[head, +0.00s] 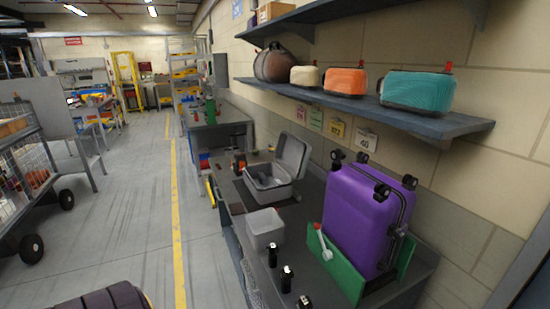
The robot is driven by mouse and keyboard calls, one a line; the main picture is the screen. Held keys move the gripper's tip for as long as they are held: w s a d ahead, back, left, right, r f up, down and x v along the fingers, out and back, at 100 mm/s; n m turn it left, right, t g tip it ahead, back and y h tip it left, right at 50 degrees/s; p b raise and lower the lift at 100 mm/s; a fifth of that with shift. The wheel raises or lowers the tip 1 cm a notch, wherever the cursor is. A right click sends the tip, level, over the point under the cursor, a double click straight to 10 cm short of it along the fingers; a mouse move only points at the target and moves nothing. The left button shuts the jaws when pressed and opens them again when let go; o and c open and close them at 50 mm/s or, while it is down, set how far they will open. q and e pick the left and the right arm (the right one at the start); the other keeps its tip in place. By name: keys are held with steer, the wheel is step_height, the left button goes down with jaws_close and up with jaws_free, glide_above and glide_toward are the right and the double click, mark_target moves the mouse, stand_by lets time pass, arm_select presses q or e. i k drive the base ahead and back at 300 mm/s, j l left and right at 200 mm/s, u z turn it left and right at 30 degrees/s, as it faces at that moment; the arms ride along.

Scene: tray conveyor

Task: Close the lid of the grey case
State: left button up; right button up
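The grey case (268,186) stands on the dark workbench along the right wall, in the middle of the head view. Its lid (293,154) is open, raised upright and leaning a little back toward the wall. The case's open top faces up, and its inside looks mostly empty, though it is too small to tell for sure. Neither of my grippers is in view, so nothing of mine is seen touching the case or its lid.
An open grey bin (265,222) stands nearer on the bench (246,215). A purple suitcase (362,215) stands in a green holder (337,268) at the right. Several small black-topped items line the front edge. A shelf (415,122) with bags hangs above.

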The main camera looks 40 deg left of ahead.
mark_target(292, 154)
steer(key=i+l+u, duration=0.1)
steer(key=l+u, duration=0.2)
steer(key=u, duration=0.15)
steer(key=l+u, duration=0.4)
steer(key=i+l+u, duration=0.1)
steer(key=l+u, duration=0.75)
steer(key=l, duration=0.15)
